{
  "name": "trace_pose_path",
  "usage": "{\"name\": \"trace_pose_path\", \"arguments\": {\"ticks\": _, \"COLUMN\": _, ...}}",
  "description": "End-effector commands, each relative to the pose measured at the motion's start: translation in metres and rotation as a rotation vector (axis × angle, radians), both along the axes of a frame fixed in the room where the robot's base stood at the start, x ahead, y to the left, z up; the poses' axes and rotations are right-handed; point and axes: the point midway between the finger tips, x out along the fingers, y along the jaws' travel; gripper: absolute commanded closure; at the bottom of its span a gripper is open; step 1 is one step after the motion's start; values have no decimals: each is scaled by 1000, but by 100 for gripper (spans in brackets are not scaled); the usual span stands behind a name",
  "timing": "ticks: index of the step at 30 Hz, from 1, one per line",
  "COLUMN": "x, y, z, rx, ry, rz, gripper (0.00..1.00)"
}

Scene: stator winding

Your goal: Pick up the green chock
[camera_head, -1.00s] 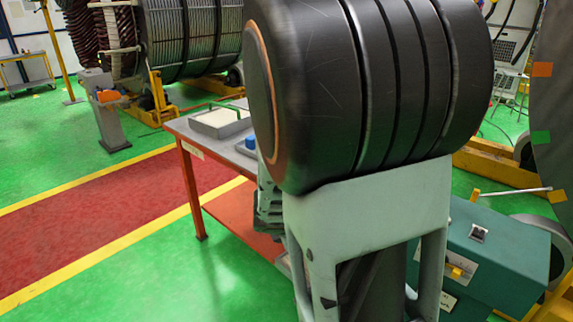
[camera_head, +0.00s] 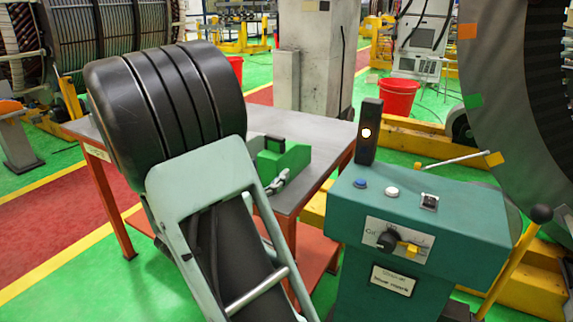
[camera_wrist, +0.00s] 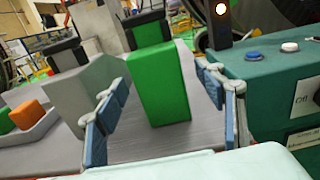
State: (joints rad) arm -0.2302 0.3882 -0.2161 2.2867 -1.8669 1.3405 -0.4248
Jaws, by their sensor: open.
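The green chock (camera_head: 290,158) stands on the grey tabletop (camera_head: 325,132), partly hidden behind my arm in the head view. In the wrist view the green chock (camera_wrist: 158,88) is a tall block with a black handle on top, upright in the middle. My gripper (camera_wrist: 160,82) is open, with one blue-padded finger left of the chock and one right of it in the picture. Gaps show between the pads and the block. I cannot tell how deep the chock lies between the fingers. In the head view my arm hides most of the gripper.
A grey chock with a black handle (camera_wrist: 85,88) stands just left of the green one. A tray (camera_wrist: 45,127) with orange and green pieces is further left. A teal control box (camera_head: 435,215) with buttons and a lamp post (camera_head: 369,135) stands close on the right.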

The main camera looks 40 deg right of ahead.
Motion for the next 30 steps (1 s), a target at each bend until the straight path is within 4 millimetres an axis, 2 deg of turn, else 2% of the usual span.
{"name": "trace_pose_path", "arguments": {"ticks": 1, "x": 2, "y": -10, "z": -1, "rx": -1, "ry": 0, "rz": -5, "gripper": 36}}
{"name": "trace_pose_path", "arguments": {"ticks": 4, "x": 8, "y": -23, "z": -1, "rx": 0, "ry": -1, "rz": -4, "gripper": 36}}
{"name": "trace_pose_path", "arguments": {"ticks": 13, "x": 17, "y": -42, "z": -3, "rx": 2, "ry": 1, "rz": -3, "gripper": 36}}
{"name": "trace_pose_path", "arguments": {"ticks": 21, "x": 34, "y": -77, "z": -6, "rx": 2, "ry": 1, "rz": -3, "gripper": 36}}
{"name": "trace_pose_path", "arguments": {"ticks": 29, "x": 36, "y": -80, "z": -4, "rx": 3, "ry": 1, "rz": -1, "gripper": 36}}
{"name": "trace_pose_path", "arguments": {"ticks": 30, "x": 36, "y": -80, "z": -4, "rx": 3, "ry": 1, "rz": -1, "gripper": 41}}
